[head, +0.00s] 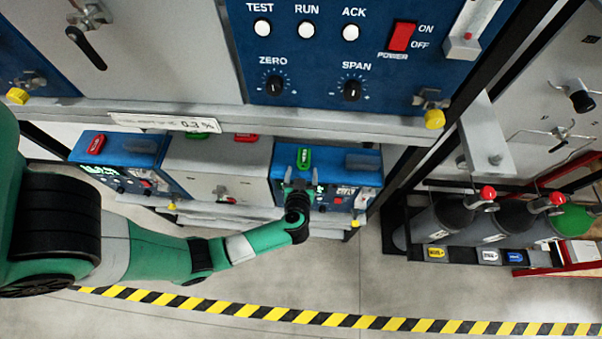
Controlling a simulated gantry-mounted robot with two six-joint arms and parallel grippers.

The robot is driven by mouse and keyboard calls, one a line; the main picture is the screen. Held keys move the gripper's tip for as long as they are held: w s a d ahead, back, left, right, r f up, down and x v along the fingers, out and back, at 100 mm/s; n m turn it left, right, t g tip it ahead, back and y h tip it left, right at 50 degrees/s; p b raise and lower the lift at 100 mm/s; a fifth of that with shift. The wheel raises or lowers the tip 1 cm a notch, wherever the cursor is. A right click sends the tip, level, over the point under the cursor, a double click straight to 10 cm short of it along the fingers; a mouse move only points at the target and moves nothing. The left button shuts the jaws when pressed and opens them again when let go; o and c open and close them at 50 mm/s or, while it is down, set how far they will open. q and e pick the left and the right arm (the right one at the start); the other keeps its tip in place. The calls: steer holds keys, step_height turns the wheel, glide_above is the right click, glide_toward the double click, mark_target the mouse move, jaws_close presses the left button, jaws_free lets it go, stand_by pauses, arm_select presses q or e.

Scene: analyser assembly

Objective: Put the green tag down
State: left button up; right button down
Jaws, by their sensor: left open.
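A green tag (304,158) with white lettering lies on top of the right-hand blue analyser unit (339,160) on the lower shelf, in the head view. My left gripper (301,186) is open just in front of this tag, its fingers pointing towards the unit. The fingers look clear of the tag, though the exact gap is hard to judge. Another green tag (207,126) shows further back on the grey middle unit (218,158), partly hidden by the upper shelf. My right gripper is not in view.
Red tags lie on the left blue unit (97,144) and the grey unit (246,138). The upper cabinet and its shelf edge (290,122) overhang the lower units. Gas cylinders (445,222) stand at right. The striped floor area (300,315) is clear.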

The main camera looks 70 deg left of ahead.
arm_select(q)
steer(key=v, duration=0.4)
steer(key=shift+s+d+r, duration=0.1)
steer(key=shift+d, duration=0.1)
stand_by(0.3)
